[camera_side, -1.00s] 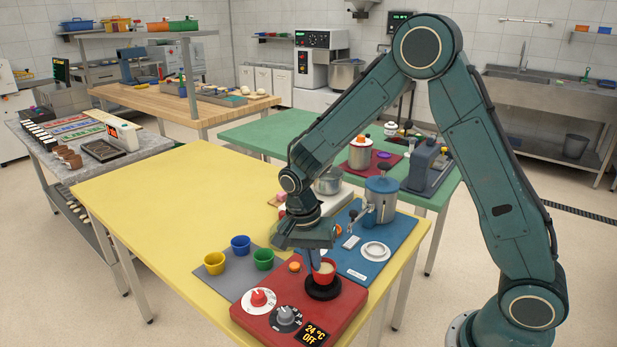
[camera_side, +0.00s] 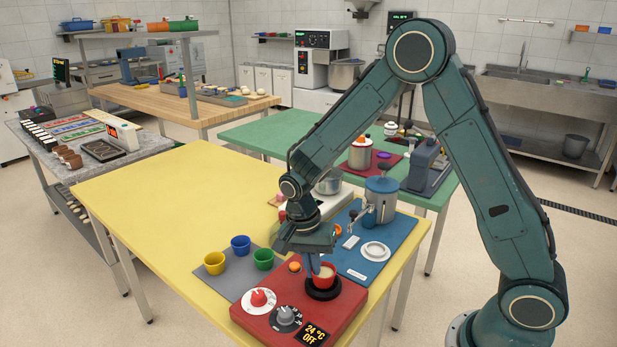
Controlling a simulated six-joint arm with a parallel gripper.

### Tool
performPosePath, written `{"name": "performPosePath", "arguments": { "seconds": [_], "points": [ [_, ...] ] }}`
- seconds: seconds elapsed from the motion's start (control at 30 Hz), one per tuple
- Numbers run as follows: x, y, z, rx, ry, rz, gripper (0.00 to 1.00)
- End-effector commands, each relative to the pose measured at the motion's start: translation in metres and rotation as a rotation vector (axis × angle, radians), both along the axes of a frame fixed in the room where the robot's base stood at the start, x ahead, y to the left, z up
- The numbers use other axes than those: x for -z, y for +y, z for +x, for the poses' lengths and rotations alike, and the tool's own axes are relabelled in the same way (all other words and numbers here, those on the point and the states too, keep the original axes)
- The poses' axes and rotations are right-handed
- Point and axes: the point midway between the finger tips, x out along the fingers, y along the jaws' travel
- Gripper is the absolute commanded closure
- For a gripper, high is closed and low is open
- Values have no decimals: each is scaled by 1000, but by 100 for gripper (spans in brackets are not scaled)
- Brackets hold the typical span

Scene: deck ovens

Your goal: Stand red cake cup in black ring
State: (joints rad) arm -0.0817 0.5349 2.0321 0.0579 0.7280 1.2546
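The fingertips are partly hidden by the cup.
The red unit (camera_side: 256,322) carries a red knob, a grey knob and a display reading 24 °C OFF. Yellow (camera_side: 214,264), blue (camera_side: 240,246) and green (camera_side: 263,260) cups stand on a grey mat at left. A blue mat (camera_side: 391,262) with a pot and white dish lies behind right.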

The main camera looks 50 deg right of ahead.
Motion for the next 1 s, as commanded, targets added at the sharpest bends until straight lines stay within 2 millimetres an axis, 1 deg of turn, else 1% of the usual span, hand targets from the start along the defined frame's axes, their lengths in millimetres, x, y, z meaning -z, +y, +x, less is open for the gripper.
{"name": "performPosePath", "arguments": {
  "seconds": [0.57, 1.0],
  "points": [
    [0, 0, 0, 0, 0, 0, 100],
    [5, 0, 0, 0, 0, 0, 100]
  ]
}}
